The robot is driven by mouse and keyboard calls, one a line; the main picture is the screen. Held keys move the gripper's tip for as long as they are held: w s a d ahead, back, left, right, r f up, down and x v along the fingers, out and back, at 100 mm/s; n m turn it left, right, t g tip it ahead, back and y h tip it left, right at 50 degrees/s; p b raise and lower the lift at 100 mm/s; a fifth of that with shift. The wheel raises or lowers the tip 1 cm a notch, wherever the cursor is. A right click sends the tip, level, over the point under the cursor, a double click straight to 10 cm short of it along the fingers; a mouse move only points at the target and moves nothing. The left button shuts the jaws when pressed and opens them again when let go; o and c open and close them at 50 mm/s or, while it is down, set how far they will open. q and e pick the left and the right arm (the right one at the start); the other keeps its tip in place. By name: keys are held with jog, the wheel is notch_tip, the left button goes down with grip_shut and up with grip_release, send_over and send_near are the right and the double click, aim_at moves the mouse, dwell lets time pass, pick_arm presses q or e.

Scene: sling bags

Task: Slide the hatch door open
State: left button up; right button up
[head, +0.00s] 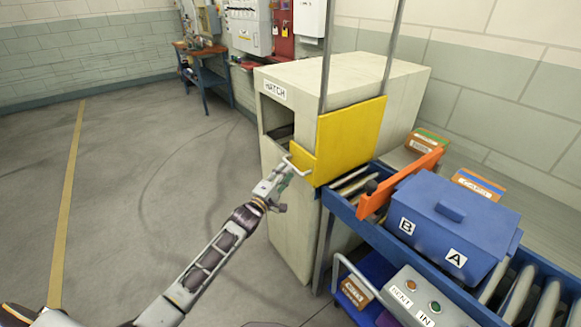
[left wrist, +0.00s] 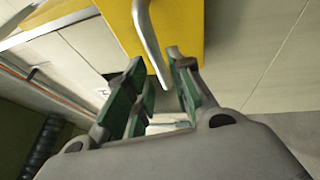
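The hatch door is a yellow panel (head: 350,138) on the pale HATCH cabinet (head: 300,225), between two upright grey rails. It also fills the top of the left wrist view (left wrist: 185,35). A pale bar handle (head: 297,171) sticks out at its lower left corner. My left gripper (head: 283,182) is at this handle. In the left wrist view its green-padded fingers (left wrist: 160,88) are apart, with the lower end of the handle (left wrist: 148,40) at the gap between them. I cannot tell whether they touch it. My right gripper is not in view.
A blue-framed roller conveyor (head: 345,208) runs right from the cabinet, with an orange bar (head: 398,184) across it and a blue lidded box (head: 450,225) marked A and B. A button panel (head: 425,300) stands in front. The floor at left is clear.

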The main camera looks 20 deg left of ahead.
aim_at(291, 164)
pick_arm(q)
jog(key=shift+x, duration=2.05)
jog(key=shift+w+d, duration=0.1)
jog(key=shift+w, duration=0.05)
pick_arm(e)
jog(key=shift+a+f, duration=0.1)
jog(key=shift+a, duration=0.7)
pick_arm(q)
grip_shut()
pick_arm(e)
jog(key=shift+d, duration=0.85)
